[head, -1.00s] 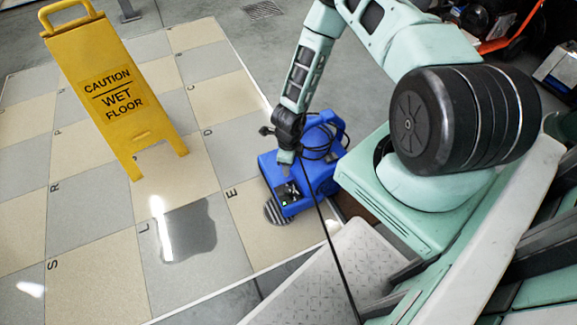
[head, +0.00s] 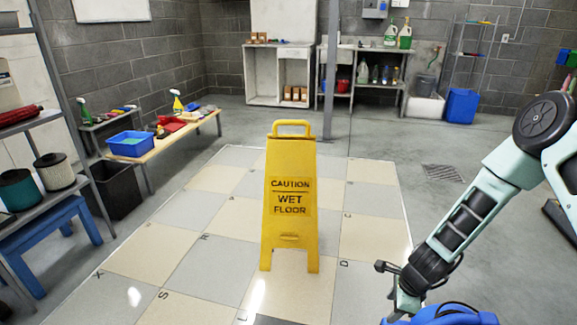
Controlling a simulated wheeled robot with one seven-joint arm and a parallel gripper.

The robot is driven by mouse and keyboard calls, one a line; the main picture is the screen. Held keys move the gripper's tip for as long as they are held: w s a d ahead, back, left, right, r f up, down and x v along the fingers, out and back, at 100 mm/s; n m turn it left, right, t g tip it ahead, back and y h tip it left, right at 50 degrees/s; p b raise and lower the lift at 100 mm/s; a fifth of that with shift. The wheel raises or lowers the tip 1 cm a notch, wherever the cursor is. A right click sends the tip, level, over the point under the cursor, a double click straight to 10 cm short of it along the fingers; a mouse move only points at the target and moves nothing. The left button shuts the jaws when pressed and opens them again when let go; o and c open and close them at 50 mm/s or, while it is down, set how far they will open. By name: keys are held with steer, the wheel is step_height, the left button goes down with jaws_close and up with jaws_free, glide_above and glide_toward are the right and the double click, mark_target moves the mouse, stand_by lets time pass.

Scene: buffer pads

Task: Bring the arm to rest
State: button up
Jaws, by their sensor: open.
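My arm (head: 465,222) reaches down from the right edge of the head view. My gripper (head: 402,308) is at its lower end, pointing down, with its fingers small and partly cut off from clear sight. It is open. It is right by the top of a blue machine (head: 445,316) with a black cable, at the bottom edge. Most of that machine is out of view. I cannot tell whether the gripper touches it.
A yellow wet floor sign (head: 290,205) stands on the checkered floor tiles (head: 205,265). A bench (head: 165,146) with a blue tub (head: 130,143) and a metal shelf (head: 75,110) are at left. A grey post (head: 331,70) stands behind. Open floor lies right of the tiles.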

steer(key=s+a+r+n+y, duration=0.1)
steer(key=s+a+r+n, duration=0.1)
steer(key=a+r+n, duration=0.7)
steer(key=s+a+r+n+y, duration=0.1)
steer(key=s+a+r+n, duration=0.35)
steer(key=r, duration=0.65)
steer(key=s+a+r+n+g+h, duration=0.2)
steer(key=s+a+r+n+h, duration=0.1)
steer(key=s+r+n, duration=1.25)
step_height(320, 180, up, 22)
steer(key=s+p, duration=0.2)
steer(key=p, duration=2.1)
steer(key=shift+s+d+f, duration=0.2)
steer(key=shift+s+d, duration=0.05)
steer(key=shift+d, duration=0.1)
steer(key=shift+f, duration=0.1)
